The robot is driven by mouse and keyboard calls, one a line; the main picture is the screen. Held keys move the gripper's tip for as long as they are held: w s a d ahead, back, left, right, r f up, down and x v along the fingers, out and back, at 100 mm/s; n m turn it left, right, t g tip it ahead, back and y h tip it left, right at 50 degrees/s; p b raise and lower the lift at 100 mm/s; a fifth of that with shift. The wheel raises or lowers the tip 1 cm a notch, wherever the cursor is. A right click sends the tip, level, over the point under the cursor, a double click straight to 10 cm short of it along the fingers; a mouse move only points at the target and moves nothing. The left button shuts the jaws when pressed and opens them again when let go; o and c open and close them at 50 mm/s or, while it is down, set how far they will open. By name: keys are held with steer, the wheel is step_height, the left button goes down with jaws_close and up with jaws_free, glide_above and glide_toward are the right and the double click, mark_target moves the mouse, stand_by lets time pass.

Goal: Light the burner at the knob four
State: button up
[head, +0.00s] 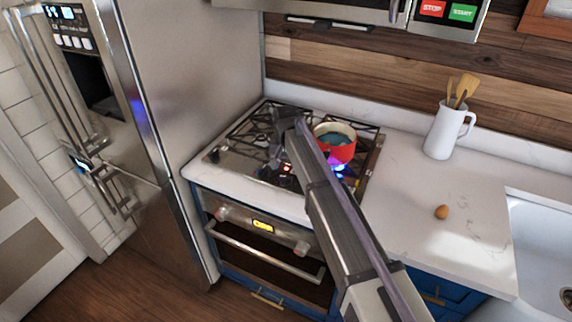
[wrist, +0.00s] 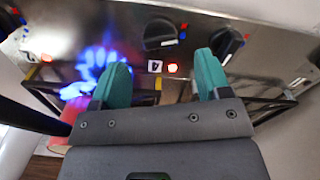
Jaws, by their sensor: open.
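The cooktop (head: 235,150) is set in the white counter. In the wrist view, a dark knob (wrist: 160,33) sits above a white label reading 4 (wrist: 155,66), with a glowing red light (wrist: 172,68) beside the label. My gripper (wrist: 163,80) is open and empty, its teal fingers apart on either side of the label, below the knob. In the head view my arm reaches over the cooktop and hides part of it. A blue flame (wrist: 95,65) burns left of the fingers, and blue light (head: 340,168) shows below the red pot (head: 335,152).
A second knob (wrist: 228,42) is close to the right finger. The pot's red side (wrist: 75,110) is near the left finger. A white jug (head: 440,133) with wooden utensils and an egg (head: 441,212) stand on the counter at right. The fridge (head: 180,75) rises at left.

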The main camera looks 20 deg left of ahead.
mark_target(286, 176)
step_height(286, 176, up, 6)
steer(key=p, duration=0.4)
steer(key=shift+f, duration=0.2)
step_height(286, 176, down, 11)
steer(key=b, duration=1.1)
steer(key=shift+r, duration=0.15)
steer(key=shift+r, duration=0.1)
steer(key=shift+c, duration=0.3)
